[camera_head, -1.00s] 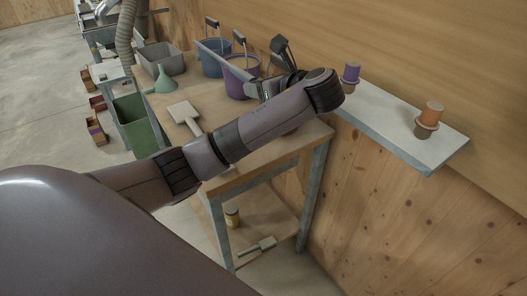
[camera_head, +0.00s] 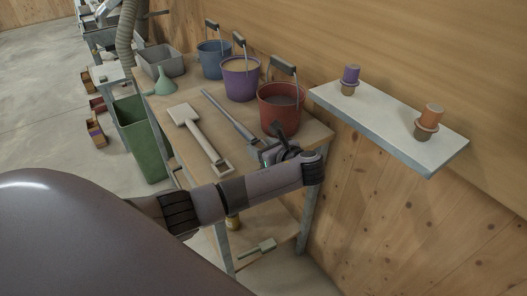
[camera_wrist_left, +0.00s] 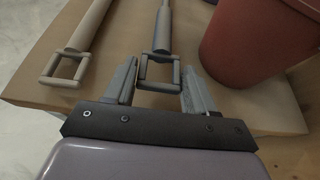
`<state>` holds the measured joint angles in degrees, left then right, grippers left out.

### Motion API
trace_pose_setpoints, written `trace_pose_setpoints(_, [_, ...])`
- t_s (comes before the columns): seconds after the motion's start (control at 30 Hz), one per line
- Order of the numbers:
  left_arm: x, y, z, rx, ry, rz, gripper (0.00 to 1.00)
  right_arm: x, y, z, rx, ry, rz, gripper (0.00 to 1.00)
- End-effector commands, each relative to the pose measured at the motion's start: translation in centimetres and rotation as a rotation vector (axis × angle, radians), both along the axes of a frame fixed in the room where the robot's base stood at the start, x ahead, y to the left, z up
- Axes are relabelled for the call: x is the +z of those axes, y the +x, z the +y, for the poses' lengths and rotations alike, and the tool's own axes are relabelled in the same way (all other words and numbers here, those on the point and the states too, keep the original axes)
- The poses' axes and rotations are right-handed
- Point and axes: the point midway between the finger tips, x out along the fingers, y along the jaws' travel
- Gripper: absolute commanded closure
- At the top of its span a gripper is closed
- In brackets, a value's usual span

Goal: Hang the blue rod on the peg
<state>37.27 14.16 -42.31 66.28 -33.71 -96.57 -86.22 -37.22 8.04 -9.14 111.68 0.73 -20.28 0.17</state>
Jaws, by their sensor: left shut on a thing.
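The blue rod (camera_head: 230,117) is a long grey-blue bar with a square loop handle (camera_wrist_left: 159,72) at its near end. It is over the wooden table, low and slanting away to the back left; I cannot tell whether it touches the tabletop. My left gripper (camera_head: 273,152) is at the table's near right corner, shut on the handle. In the left wrist view the fingers (camera_wrist_left: 160,88) stand on either side of the loop. I cannot make out a peg in either view. My right gripper is not in view.
A pale scoop (camera_head: 200,135) lies left of the rod on the table (camera_head: 182,92). Red (camera_head: 281,112), purple (camera_head: 240,80) and blue (camera_head: 212,62) buckets stand along the back. A wall shelf (camera_head: 385,118) at right carries two coloured-topped items. A green bin (camera_head: 140,145) stands at left.

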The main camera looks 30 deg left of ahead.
Motion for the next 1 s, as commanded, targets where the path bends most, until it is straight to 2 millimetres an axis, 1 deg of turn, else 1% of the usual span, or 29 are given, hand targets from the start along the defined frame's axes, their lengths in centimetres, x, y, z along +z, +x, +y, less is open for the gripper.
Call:
trace_pose_setpoints(0.13, [-1.3, 0.1, 0.0, 0.000, 0.001, -0.003, 0.79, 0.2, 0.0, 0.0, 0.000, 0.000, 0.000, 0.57])
trace_pose_setpoints(0.37, [-1.5, 0.1, 0.0, -0.001, 0.000, -0.004, 0.79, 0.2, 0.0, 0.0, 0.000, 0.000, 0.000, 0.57])
trace_pose_setpoints(0.4, [-1.6, 0.0, 0.0, -0.001, -0.002, -0.003, 0.42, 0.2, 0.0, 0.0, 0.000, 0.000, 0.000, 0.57])
trace_pose_setpoints(0.47, [-1.6, 0.0, 0.0, -0.001, -0.002, -0.003, 0.22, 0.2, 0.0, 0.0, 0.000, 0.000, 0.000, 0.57])
trace_pose_setpoints(0.5, [-1.6, 0.0, 0.0, -0.001, -0.001, -0.002, 0.19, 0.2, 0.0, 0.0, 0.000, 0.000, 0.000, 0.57])
trace_pose_setpoints(0.77, [-1.6, 0.0, 0.0, -0.001, -0.001, -0.002, 0.19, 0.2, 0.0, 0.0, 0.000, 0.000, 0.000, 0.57])
trace_pose_setpoints(0.87, [-2.0, 0.0, 0.0, 0.000, 0.000, 0.000, 0.19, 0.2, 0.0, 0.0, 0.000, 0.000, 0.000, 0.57])
trace_pose_setpoints(1.0, [-1.3, -0.6, -1.9, -0.005, -0.006, -0.006, 0.19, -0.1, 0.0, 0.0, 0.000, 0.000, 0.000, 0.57])
